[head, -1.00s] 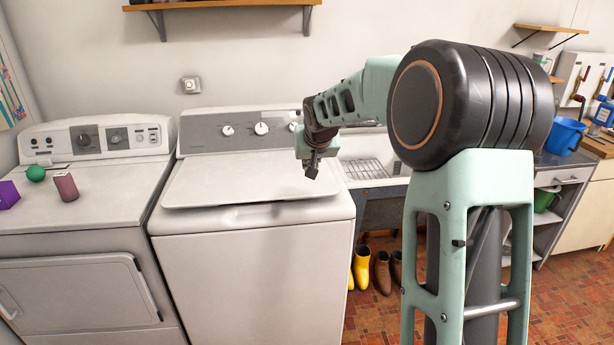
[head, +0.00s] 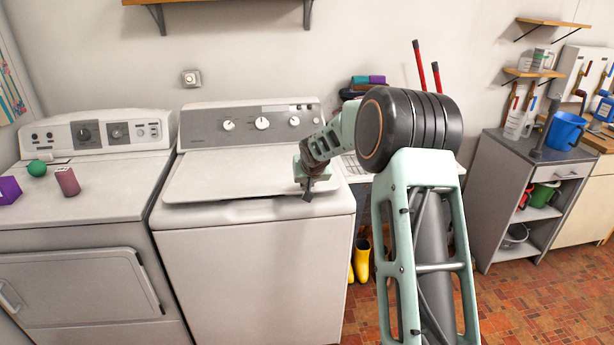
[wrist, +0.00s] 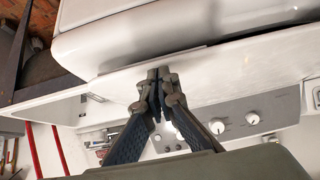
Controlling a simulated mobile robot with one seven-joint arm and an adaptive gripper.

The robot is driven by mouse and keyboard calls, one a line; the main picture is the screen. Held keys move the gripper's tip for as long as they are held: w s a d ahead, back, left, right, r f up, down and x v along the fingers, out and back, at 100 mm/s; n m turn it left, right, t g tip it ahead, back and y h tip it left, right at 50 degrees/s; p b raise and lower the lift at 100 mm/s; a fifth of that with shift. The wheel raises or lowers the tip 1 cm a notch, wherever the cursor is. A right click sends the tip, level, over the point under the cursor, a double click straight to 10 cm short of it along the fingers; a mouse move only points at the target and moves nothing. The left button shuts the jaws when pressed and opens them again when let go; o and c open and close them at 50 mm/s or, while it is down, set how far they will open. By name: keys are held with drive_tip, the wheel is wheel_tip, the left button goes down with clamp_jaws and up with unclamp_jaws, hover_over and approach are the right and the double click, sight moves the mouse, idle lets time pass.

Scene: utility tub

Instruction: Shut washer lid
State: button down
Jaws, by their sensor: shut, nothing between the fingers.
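The white washer (head: 255,265) stands in the middle of the head view, its grey control panel with knobs at the back. Its lid (head: 235,172) lies almost flat over the top, and a shadow shows under its front edge. I cannot tell whether it is fully down. My gripper (head: 308,194) is at the lid's right front corner, pointing down, with its fingers together and nothing between them. In the wrist view my gripper (wrist: 158,85) is over the pale lid panel (wrist: 215,78), close to its edge; contact is unclear. The washer's knobs show beyond it.
A dryer (head: 80,240) stands left of the washer, with a green ball (head: 37,168), a purple block (head: 9,190) and a mauve can (head: 67,182) on top. Yellow boots (head: 361,262) stand on the floor at right. A cabinet (head: 535,195) is further right.

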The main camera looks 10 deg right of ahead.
drive_tip(key=shift+f, duration=0.15)
drive_tip(key=f+b, duration=0.2)
drive_tip(key=f, duration=0.1)
drive_tip(key=f+b, duration=0.1)
drive_tip(key=b, duration=0.1)
drive_tip(key=shift+s+f, duration=0.3)
idle(0.4)
